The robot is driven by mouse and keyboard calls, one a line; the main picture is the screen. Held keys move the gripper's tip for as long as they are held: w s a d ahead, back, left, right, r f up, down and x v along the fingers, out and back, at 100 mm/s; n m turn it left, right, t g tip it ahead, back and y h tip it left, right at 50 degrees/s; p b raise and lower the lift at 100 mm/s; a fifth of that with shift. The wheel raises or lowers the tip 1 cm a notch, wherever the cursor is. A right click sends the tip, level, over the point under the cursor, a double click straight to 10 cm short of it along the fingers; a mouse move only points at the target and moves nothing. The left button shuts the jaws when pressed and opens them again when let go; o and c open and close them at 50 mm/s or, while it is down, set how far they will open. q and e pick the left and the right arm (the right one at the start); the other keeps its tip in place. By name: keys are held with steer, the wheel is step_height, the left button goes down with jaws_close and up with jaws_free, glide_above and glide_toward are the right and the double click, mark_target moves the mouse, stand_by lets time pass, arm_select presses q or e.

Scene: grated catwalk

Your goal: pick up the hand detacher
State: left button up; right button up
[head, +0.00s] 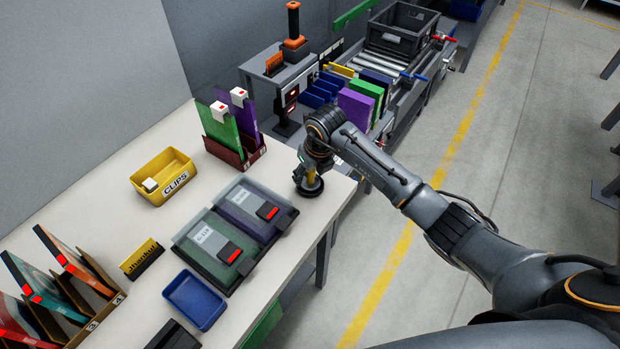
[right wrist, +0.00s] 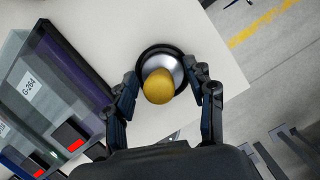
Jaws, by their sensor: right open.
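The hand detacher, as I take it, stands at the right corner of the white table, with a round black base (head: 309,188) and a yellow upper part. In the right wrist view, its yellow knob (right wrist: 158,86) shows over a silver dome and black ring. My right gripper (head: 311,172) is directly above it, pointing down. In the right wrist view, the open fingers (right wrist: 163,80) are on either side of the detacher, with no clear grip on it. The arm partly hides it in the head view. My left gripper is not in view.
Two lidded cases, one green (head: 212,247) and one purple (head: 255,210), lie just left of the detacher. A yellow clips bin (head: 163,168), blue tray (head: 195,300) and a machine with an orange handle (head: 294,45) stand around. The table edge is close on the right.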

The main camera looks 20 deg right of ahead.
steer(key=shift+c, duration=0.4)
steer(key=shift+r, duration=0.1)
jaws_close()
